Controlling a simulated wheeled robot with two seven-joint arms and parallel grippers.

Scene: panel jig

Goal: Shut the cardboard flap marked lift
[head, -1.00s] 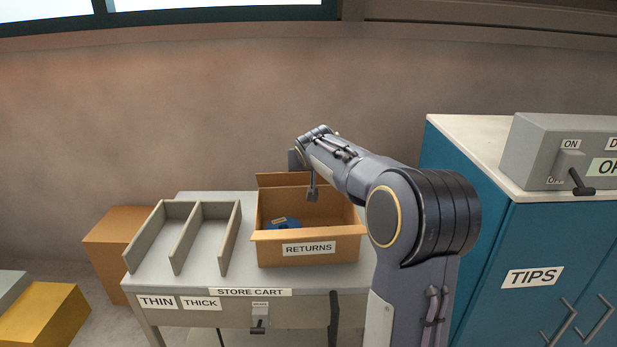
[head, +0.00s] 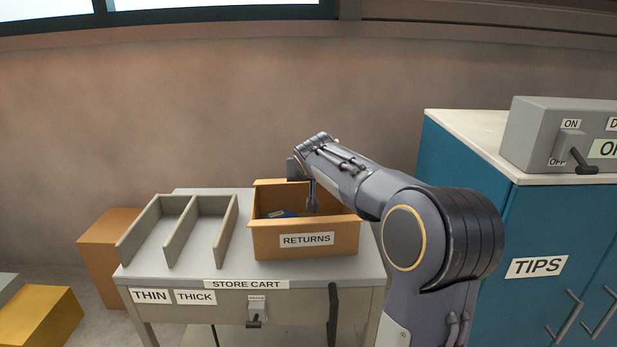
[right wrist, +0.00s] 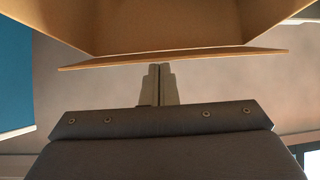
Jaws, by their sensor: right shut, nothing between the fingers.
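The open cardboard box (head: 262,243) labelled RETURNS sits on the store cart. A flap (head: 268,183) stands along its back edge. No "lift" marking is readable. A blue item (head: 281,214) lies inside the box. My right arm reaches over from the right, and its gripper (head: 312,196) is over the box opening, partly hidden by the arm. In the right wrist view my gripper (right wrist: 157,84) is shut and empty, with its fingertips just short of a flap edge (right wrist: 175,59); I cannot tell whether they touch. My left gripper is not in view.
The cart top (head: 200,273) has a grey divided tray (head: 172,238) left of the box. A blue cabinet (head: 470,200) with a grey switch box (head: 540,125) stands to the right. Brown (head: 108,250) and yellow (head: 45,315) boxes are at the left.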

